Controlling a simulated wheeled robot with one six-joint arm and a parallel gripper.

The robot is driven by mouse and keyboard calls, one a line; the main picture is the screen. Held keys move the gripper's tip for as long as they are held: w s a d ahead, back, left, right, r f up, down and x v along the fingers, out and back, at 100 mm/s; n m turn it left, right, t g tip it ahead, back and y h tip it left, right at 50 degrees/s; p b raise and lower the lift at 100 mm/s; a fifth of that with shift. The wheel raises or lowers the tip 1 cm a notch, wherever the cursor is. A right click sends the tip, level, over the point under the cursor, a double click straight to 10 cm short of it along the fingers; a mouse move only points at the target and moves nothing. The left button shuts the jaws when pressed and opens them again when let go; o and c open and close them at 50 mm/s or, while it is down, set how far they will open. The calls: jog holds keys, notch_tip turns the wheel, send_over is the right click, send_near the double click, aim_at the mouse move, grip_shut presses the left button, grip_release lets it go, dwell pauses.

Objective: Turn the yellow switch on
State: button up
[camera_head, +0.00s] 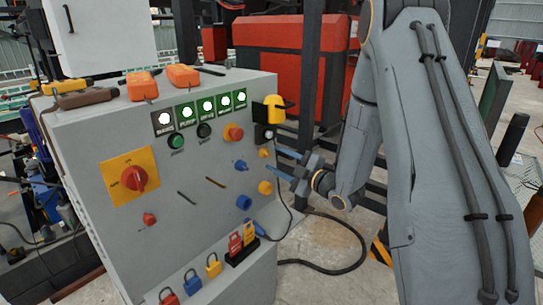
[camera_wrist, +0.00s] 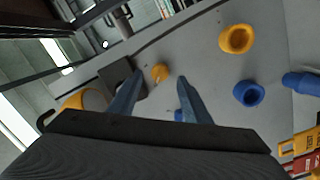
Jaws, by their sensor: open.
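A small yellow switch (camera_head: 264,153) sits near the right edge of the grey control panel (camera_head: 180,230). In the wrist view the yellow switch (camera_wrist: 160,73) shows between my fingers, past their tips. My gripper (camera_head: 271,160) has two blue fingers pointing at the panel from the right; it is open and empty. In the wrist view my gripper (camera_wrist: 157,76) has its fingertips either side of the switch; I cannot tell whether they touch it. A small blue switch (camera_head: 240,165) is left of the yellow one; its wrist-view part (camera_wrist: 178,115) is mostly hidden by a finger.
A yellow ring socket (camera_head: 265,188) and a blue one (camera_head: 244,202) sit below. A yellow lamp (camera_head: 268,110) juts out above. A red rotary switch on a yellow plate (camera_head: 145,165) is at left. Several padlocks (camera_head: 213,266) line the lower ledge.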

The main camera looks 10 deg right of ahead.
aim_at(269, 156)
jog(key=shift+p+x, duration=0.3)
jog(key=shift+x, duration=1.4)
jog(key=c, duration=1)
jog(key=shift+c, duration=0.2)
